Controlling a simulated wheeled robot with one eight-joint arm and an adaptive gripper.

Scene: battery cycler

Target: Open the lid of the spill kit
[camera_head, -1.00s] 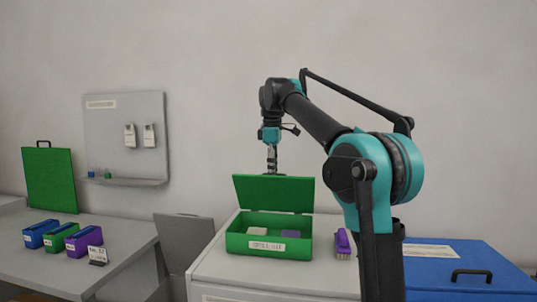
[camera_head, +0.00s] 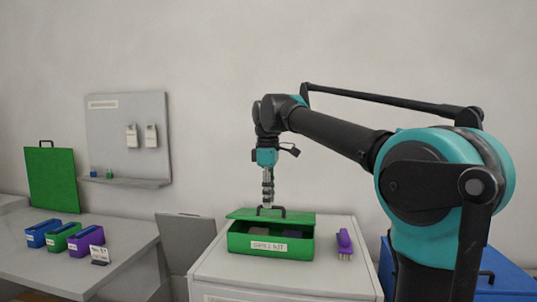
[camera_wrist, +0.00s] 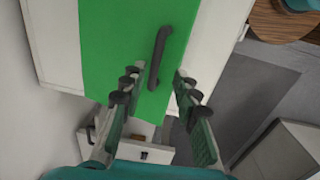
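The spill kit (camera_head: 260,248) is a green box with a white label, standing on a white cabinet. Its green lid (camera_head: 240,215) is tilted low over the box, with a dark gap at the front, so it is neither upright nor flush. The lid carries a dark handle (camera_head: 281,210), which also shows in the wrist view (camera_wrist: 159,52). My gripper (camera_head: 267,203) points down at the lid, close to the handle. In the wrist view its fingers (camera_wrist: 158,105) are spread apart with nothing gripped. I cannot tell whether a finger touches the lid.
A purple brush (camera_head: 344,242) lies right of the kit on the white cabinet top (camera_head: 300,277). A blue chest (camera_head: 510,269) stands at the right, partly behind my arm. At the left, a grey table (camera_head: 130,232) holds several small coloured bins.

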